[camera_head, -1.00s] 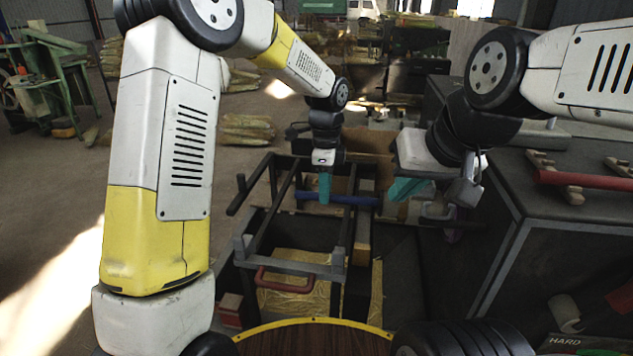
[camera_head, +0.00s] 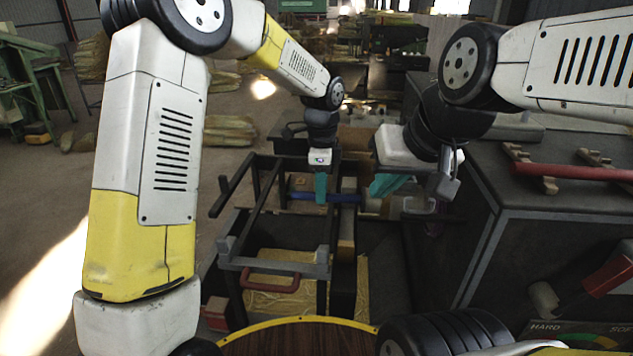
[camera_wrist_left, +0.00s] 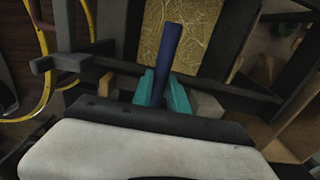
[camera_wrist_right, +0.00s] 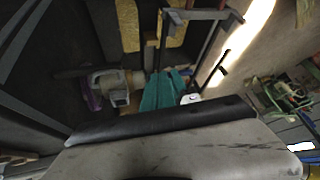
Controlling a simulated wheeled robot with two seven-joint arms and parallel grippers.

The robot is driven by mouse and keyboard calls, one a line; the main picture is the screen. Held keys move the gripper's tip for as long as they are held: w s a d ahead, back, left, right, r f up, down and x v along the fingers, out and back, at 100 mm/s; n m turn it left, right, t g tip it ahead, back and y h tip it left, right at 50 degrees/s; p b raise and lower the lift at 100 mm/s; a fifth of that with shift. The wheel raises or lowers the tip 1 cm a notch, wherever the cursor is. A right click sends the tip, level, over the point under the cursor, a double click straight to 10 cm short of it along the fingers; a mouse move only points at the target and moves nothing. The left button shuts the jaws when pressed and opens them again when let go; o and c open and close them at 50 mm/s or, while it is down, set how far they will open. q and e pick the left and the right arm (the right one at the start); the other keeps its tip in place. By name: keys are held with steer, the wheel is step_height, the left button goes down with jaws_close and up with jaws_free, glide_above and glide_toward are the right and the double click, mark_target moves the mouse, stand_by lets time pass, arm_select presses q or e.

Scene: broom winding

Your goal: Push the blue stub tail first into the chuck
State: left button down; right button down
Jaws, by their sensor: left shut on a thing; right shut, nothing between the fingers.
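The blue stub (camera_head: 345,197) is a dark blue rod lying roughly level across the head view. My left gripper (camera_head: 321,188) points down and is shut on it. In the left wrist view the stub (camera_wrist_left: 166,50) sticks out beyond the teal fingers (camera_wrist_left: 160,90). A grey device that looks like the chuck (camera_head: 420,205) is right of the stub, partly behind my right gripper. In the right wrist view the same device (camera_wrist_right: 115,85) has a purple part on one side. My right gripper (camera_head: 388,186) is shut and empty beside it. The stub's right end looks apart from it.
A dark frame with a red handle (camera_head: 271,277) and straw-coloured material (camera_head: 285,300) stands in front and below. A dark bench (camera_head: 560,225) on the right carries a red rod (camera_head: 560,170) on wooden rests. Open floor lies to the left.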

arm_select(q)
steer(key=c, duration=1.2)
jaws_free()
